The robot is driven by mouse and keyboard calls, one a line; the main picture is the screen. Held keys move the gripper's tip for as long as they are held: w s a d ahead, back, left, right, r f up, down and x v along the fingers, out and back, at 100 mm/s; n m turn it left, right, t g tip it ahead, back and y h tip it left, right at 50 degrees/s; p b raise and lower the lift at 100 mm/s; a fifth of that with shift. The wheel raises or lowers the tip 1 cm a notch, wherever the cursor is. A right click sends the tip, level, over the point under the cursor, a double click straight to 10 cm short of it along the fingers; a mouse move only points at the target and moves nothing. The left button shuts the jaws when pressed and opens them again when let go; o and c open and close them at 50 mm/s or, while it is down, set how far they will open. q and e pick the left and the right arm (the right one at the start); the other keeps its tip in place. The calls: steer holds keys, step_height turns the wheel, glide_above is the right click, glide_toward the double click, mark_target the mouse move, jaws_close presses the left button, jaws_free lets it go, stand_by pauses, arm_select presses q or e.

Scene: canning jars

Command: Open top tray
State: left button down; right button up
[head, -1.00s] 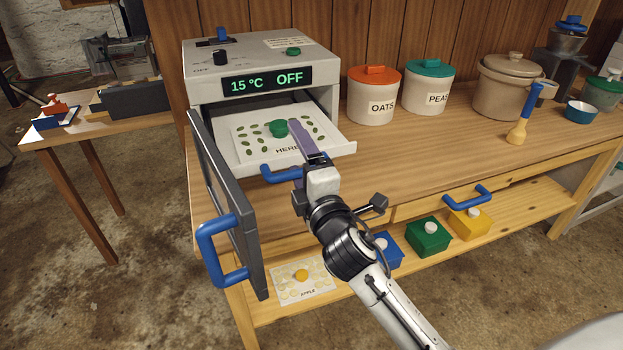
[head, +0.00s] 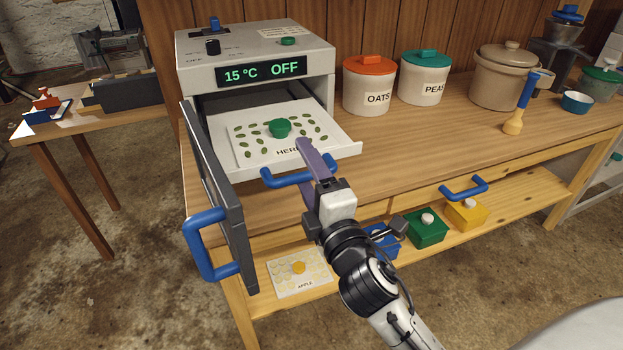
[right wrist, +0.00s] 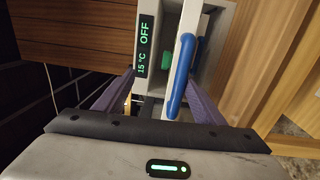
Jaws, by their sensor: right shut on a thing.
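The white top tray (head: 342,148) sticks out of the front of the grey dryer (head: 255,52), whose display reads 15 °C OFF. On the tray lies a white sheet with several green leaves, a green knob (head: 280,128) and a partly hidden label. My right gripper (head: 306,170) has purple fingers, one on each side of the tray's blue handle (head: 283,182), and is shut on it. In the right wrist view the handle (right wrist: 180,75) runs between the fingers (right wrist: 160,85). My left gripper is not in view.
The dryer's dark door (head: 222,205) stands swung open at the left, with its blue handle (head: 200,248) outward. Oats (head: 370,88) and peas (head: 424,80) canisters stand to the right on the wooden bench.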

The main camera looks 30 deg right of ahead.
steer(key=shift+s+a+r, duration=0.2)
steer(key=shift+s+r, duration=0.5)
steer(key=shift+c, duration=0.5)
steer(key=shift+s+a+t+b, duration=0.2)
steer(key=shift+s+t+b, duration=0.15)
steer(key=shift+s, duration=0.8)
steer(key=shift+c, duration=1)
steer(key=shift+w+f, duration=0.1)
steer(key=shift+f, duration=0.1)
steer(key=s+a+f+m+g+y, duration=0.2)
steer(key=s+f+m+g, duration=0.1)
steer(key=f, duration=0.8)
steer(key=s+a+f+m+g+y, duration=0.1)
steer(key=s+a+f+m+g, duration=0.2)
steer(key=f, duration=0.8)
steer(key=s+a+f+m+g+y, duration=0.2)
steer(key=s+f+m+g, duration=0.3)
steer(key=s+f, duration=0.9)
steer(key=f+m, duration=0.1)
steer(key=m, duration=0.2)
steer(key=shift+s, duration=0.15)
